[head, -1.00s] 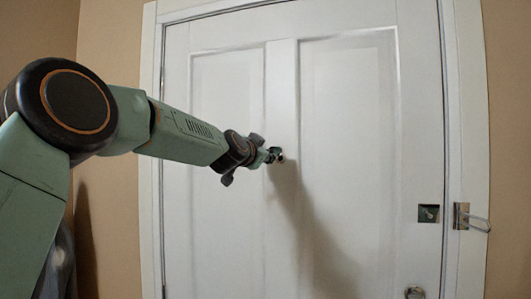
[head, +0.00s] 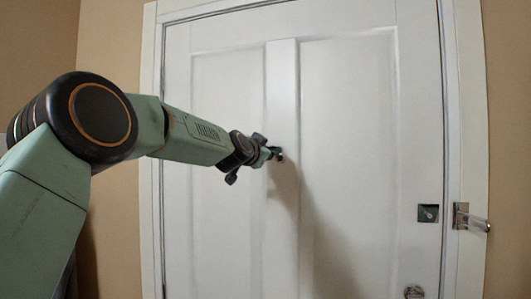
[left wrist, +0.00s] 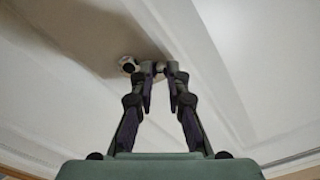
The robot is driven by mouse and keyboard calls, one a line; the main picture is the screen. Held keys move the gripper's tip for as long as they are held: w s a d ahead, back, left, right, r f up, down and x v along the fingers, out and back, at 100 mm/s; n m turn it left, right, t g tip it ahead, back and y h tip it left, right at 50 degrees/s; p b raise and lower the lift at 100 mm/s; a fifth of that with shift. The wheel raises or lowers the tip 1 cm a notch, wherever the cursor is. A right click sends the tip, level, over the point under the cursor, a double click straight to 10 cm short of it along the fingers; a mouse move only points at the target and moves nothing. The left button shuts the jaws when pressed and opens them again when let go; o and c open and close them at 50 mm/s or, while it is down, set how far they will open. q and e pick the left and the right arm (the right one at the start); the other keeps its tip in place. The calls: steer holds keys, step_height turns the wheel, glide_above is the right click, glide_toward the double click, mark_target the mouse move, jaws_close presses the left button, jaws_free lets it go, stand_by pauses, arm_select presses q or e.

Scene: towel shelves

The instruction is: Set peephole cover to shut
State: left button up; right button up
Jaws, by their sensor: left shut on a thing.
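The peephole is set in the white door's middle post; in the left wrist view its round metal ring and dark centre (left wrist: 128,65) show just left of my fingertips. My left gripper (left wrist: 160,69) has its fingertips close together on a small metal piece (left wrist: 160,67) beside the peephole, which looks like the peephole cover. The dark centre looks uncovered. In the head view my left gripper (head: 273,153) reaches the door post, and the peephole (head: 280,156) shows small and dark at its tip. My right gripper is in neither view.
The white panelled door (head: 345,130) is closed in its frame. A square lock plate (head: 428,213), a latch with a loop (head: 470,219) and a round knob (head: 414,292) are on the right side. The door face around the gripper is clear.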

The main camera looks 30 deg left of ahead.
arm_select(q)
steer(key=shift+f+n, duration=0.1)
steer(key=shift+n, duration=0.3)
jaws_close()
steer(key=n, duration=0.2)
steer(key=f+n+b, duration=0.1)
steer(key=n, duration=0.1)
steer(key=d+f+n+b, duration=0.1)
steer(key=n, duration=0.2)
steer(key=shift+w, duration=0.15)
steer(key=n, duration=0.3)
steer(key=d+n+b, duration=0.1)
steer(key=shift+w+d+f+n, duration=0.1)
steer(key=shift+f+n, duration=0.2)
steer(key=shift+n, duration=0.1)
steer(key=shift+w+d+n+b, duration=0.1)
steer(key=shift+d+n+b, duration=0.15)
steer(key=shift+n, duration=0.6)
steer(key=shift+w+d+n+b, duration=0.15)
steer(key=shift+d+n, duration=0.1)
steer(key=shift+n, duration=0.6)
steer(key=shift+s, duration=0.1)
